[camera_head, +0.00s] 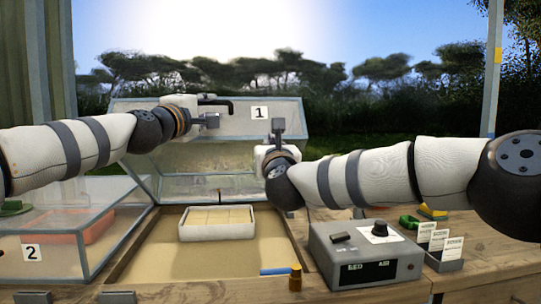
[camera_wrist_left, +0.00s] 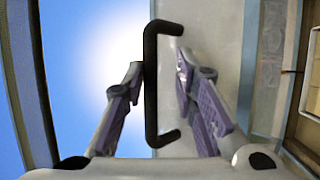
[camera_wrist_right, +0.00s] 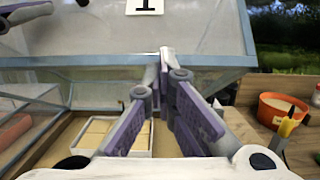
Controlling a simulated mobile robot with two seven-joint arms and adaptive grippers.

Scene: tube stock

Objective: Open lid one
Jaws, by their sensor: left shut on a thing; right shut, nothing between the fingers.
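Lid one (camera_head: 232,120) is a clear framed panel with a white "1" label (camera_head: 260,113). It stands raised and tilted at the back of the open-fronted case. Its black handle (camera_head: 217,101) is at the upper edge. My left gripper (camera_head: 211,121) is at the handle, and in the left wrist view the black handle (camera_wrist_left: 150,90) runs between its fingers (camera_wrist_left: 160,75). My right gripper (camera_head: 278,127) is shut and empty at the lid's right part. In the right wrist view its fingertips (camera_wrist_right: 166,60) overlap the lid's lower frame; I cannot tell if they touch.
A white tray (camera_head: 217,230) of beige blocks lies in the case below the lid. A second clear case labelled "2" (camera_head: 32,252) stands left. A grey control box (camera_head: 365,252) and card holder (camera_head: 445,262) stand right. An orange pot (camera_wrist_right: 283,108) is right of my right gripper.

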